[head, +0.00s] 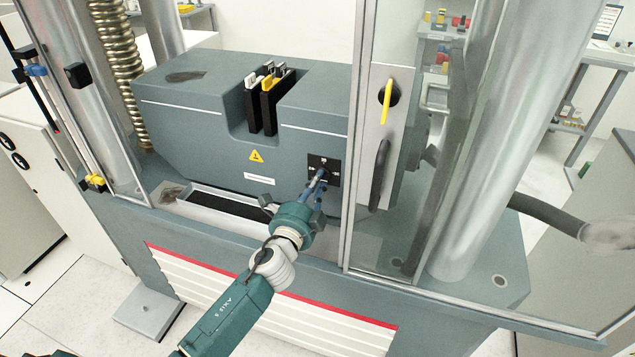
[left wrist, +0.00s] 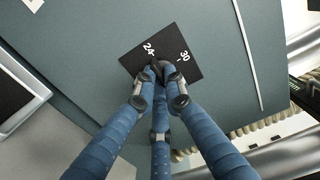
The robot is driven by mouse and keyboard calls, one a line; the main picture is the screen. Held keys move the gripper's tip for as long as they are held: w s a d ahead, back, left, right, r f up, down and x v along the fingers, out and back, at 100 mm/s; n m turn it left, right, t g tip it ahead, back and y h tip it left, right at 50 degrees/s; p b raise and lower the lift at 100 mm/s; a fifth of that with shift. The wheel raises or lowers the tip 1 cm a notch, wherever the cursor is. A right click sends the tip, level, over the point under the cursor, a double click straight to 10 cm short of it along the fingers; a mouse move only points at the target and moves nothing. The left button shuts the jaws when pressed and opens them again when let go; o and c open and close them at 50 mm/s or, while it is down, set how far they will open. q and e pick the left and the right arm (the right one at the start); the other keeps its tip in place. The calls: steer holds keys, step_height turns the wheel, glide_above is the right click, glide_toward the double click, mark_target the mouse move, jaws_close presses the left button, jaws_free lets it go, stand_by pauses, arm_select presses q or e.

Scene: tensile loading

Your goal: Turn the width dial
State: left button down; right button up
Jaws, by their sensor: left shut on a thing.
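The width dial sits on a black square plate (head: 333,161) on the front of the grey-green machine body (head: 210,130). In the left wrist view the plate (left wrist: 185,58) shows the white marks "24" and "30". My left gripper (head: 321,177) reaches the plate from the front. In the left wrist view its blue fingers (left wrist: 157,72) come together at the plate, shut on the dark dial knob (left wrist: 156,66). The fingers hide most of the knob, so its pointer cannot be read. My right gripper is not in view.
A clear door with a metal frame (head: 354,230) stands just right of the dial. It has a dark handle (head: 379,175) and a yellow lever (head: 386,102). Black jaws (head: 262,108) sit in the machine's slot. An open trough (head: 215,207) lies below the body.

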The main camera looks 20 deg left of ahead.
arm_select(q)
steer(key=c, duration=1.8)
jaws_free()
steer(key=shift+s, duration=0.1)
steer(key=s, duration=1.1)
steer(key=shift+s+a, duration=0.15)
steer(key=shift+s, duration=0.25)
